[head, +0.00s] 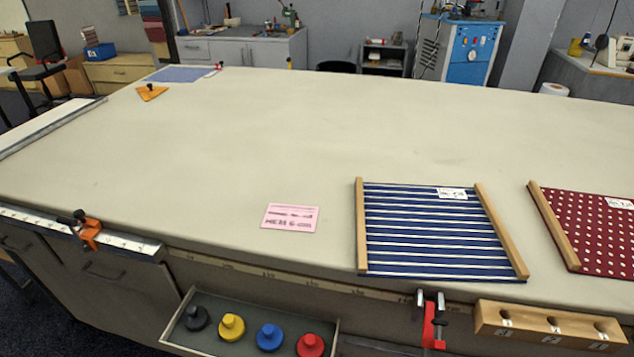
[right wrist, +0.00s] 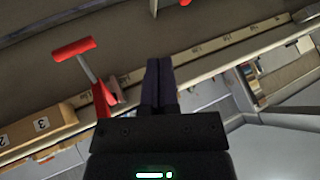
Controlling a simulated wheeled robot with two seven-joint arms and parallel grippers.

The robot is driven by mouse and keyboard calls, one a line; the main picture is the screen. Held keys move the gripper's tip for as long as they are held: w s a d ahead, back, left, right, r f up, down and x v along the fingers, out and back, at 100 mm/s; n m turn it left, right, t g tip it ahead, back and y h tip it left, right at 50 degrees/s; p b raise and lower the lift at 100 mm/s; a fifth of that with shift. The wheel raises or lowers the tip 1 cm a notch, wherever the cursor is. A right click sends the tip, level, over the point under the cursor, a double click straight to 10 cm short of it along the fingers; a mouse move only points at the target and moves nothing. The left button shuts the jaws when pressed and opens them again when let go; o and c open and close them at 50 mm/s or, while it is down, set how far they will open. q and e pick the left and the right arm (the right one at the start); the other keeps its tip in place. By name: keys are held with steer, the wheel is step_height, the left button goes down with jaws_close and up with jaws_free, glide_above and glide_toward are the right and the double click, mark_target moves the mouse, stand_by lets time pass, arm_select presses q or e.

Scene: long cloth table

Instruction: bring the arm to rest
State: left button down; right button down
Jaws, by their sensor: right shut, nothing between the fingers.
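My right gripper (right wrist: 159,85) shows in the right wrist view. Its two dark fingers are together and hold nothing. It is near the table's front edge, beside a red clamp (right wrist: 88,75) and apart from it as far as I can see. My right gripper and my left gripper do not show in the head view. The long cloth table (head: 230,140) fills the head view.
Blue striped cloth (head: 430,230) and red dotted cloth (head: 590,225) lie at the right. A pink card (head: 290,218) lies nearby. At the front edge are a red clamp (head: 432,318), a wooden block (head: 550,325) and a tray (head: 240,351) with several coloured weights. The table's middle is clear.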

steer(key=s+d+n+g+h, duration=0.3)
steer(key=s+d+n+g, duration=0.15)
steer(key=s, duration=0.35)
step_height(320, 180, down, 16)
steer(key=s+g, duration=0.1)
steer(key=s, duration=0.2)
steer(key=s+d+f+g, duration=0.1)
steer(key=s+d+f, duration=0.3)
steer(key=s+f, duration=0.7)
steer(key=shift+s, duration=1.2)
